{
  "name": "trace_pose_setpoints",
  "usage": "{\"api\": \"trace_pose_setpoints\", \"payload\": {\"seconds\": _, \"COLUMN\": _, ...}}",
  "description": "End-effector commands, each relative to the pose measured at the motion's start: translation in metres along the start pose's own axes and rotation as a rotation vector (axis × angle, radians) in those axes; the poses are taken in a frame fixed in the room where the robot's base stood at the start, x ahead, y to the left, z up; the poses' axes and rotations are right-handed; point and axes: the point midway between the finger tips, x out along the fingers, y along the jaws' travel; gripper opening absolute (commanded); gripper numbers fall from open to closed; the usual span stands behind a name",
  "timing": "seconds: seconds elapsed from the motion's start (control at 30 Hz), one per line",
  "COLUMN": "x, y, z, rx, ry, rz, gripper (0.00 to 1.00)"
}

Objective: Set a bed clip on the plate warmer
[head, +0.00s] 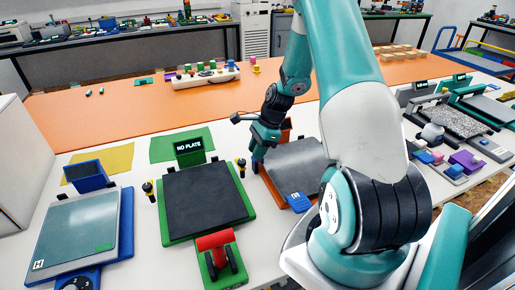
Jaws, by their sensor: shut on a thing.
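My gripper (257,158) is over the left back edge of an orange-framed printer with a grey plate (293,160). It is shut on a small dark thing, probably a bed clip, mostly hidden by the fingers. Just left of it, a small black and yellow piece (241,166) stands by a green printer with a bare dark bed (207,200) and a "NO PLATE" sign (189,146). A similar piece (148,189) stands on that printer's left. I cannot tell for sure which station is the plate warmer.
A blue-framed station with a pale plate marked H (75,236) is at left. A red piece on a green base (217,255) stands in front. Colored blocks (455,166) and more printers are at right. My arm hides part of the table. The orange bench strip (110,118) is mostly clear.

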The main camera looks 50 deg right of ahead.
Motion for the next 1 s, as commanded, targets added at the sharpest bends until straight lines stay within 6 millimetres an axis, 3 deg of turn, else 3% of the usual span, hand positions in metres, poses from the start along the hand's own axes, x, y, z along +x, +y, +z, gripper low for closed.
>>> {"api": "trace_pose_setpoints", "payload": {"seconds": 0.27, "x": 0.0008, "y": -0.0001, "z": 0.0003, "rx": 0.0, "ry": 0.0, "rz": -0.001, "gripper": 0.01}}
{"api": "trace_pose_setpoints", "payload": {"seconds": 0.3, "x": 0.0008, "y": -0.0001, "z": 0.0004, "rx": 0.0, "ry": 0.0, "rz": -0.001, "gripper": 0.27}}
{"api": "trace_pose_setpoints", "payload": {"seconds": 0.43, "x": 0.0007, "y": -0.0001, "z": 0.0004, "rx": 0.0, "ry": 0.0, "rz": 0.0, "gripper": 0.54}}
{"api": "trace_pose_setpoints", "payload": {"seconds": 0.63, "x": 0.0007, "y": 0.0, "z": 0.0003, "rx": 0.0, "ry": 0.0, "rz": 0.0, "gripper": 0.56}}
{"api": "trace_pose_setpoints", "payload": {"seconds": 0.73, "x": 0.0007, "y": 0.0, "z": 0.0003, "rx": 0.0, "ry": 0.0, "rz": 0.0, "gripper": 0.79}}
{"api": "trace_pose_setpoints", "payload": {"seconds": 1.0, "x": 0.0003, "y": 0.0, "z": 0.0005, "rx": 0.0, "ry": 0.0, "rz": 0.0, "gripper": 0.8}}
